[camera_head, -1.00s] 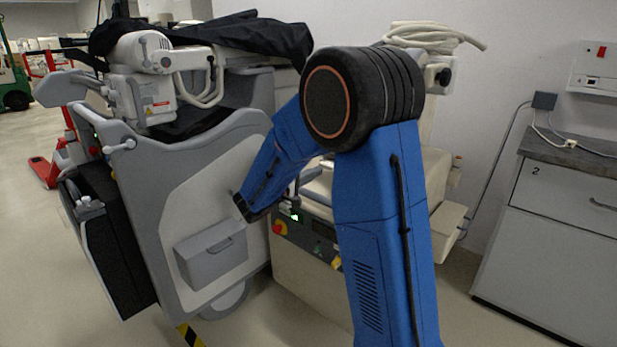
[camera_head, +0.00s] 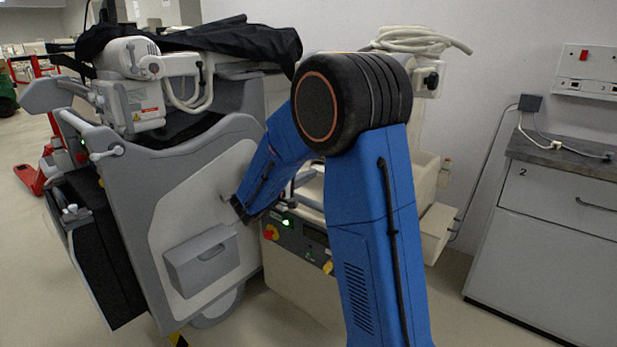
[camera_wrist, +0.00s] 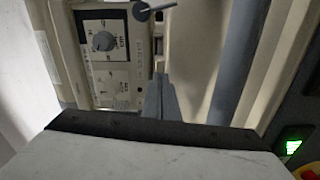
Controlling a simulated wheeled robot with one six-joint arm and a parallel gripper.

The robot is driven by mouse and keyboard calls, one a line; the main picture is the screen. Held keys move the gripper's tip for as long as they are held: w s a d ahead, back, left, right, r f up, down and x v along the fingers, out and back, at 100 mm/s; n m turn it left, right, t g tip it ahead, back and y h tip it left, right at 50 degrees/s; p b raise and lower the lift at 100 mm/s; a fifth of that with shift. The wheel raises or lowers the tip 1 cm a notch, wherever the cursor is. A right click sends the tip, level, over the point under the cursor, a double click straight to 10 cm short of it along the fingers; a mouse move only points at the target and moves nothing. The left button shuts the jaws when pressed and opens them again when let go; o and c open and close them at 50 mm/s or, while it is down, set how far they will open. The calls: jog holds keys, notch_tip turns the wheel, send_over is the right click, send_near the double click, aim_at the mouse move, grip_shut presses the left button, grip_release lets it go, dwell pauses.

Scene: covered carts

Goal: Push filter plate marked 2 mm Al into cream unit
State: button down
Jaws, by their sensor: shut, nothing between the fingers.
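The cream unit (camera_head: 300,288) stands behind my blue arm, beside the grey cart, with a control panel on its front. In the wrist view its cream body (camera_wrist: 198,45) fills the upper middle, with a dial panel (camera_wrist: 105,45) at upper left. My gripper (camera_wrist: 159,85) is shut and empty, its grey fingers pointing toward the unit. In the head view only the dark end of my gripper (camera_head: 238,207) shows, in front of the grey cart's panel edge. I cannot make out a filter plate marked 2 mm Al or its marking in either view.
A large grey cart (camera_head: 150,190) with a black cover (camera_head: 235,42) stands close at left. A grey bar (camera_wrist: 236,60) runs beside my fingers in the wrist view. A drawer cabinet (camera_head: 545,250) marked 2 stands at right. Bare floor lies between it and the unit.

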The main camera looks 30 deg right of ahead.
jog(key=shift+x, duration=0.85)
jog(key=shift+a, duration=0.1)
jog(key=v, duration=2)
jog(key=s+d+f+m+g+y, duration=0.1)
jog(key=s+d+f+g+y, duration=0.2)
jog(key=s, duration=0.7)
jog(key=s+d+m+g+y, duration=0.1)
jog(key=s+d+g+y, duration=0.4)
jog(key=s, duration=0.6)
jog(key=s+a+f+t+y, duration=0.2)
jog(key=s+a+t+y, duration=0.4)
jog(key=s+a+y, duration=0.3)
jog(key=s, duration=0.3)
jog(key=shift+s+a+m+t, duration=0.25)
jog(key=shift+s+m+t, duration=0.05)
jog(key=c, duration=2.4)
grip_release()
jog(key=shift+f, duration=0.1)
jog(key=shift+c, duration=0.2)
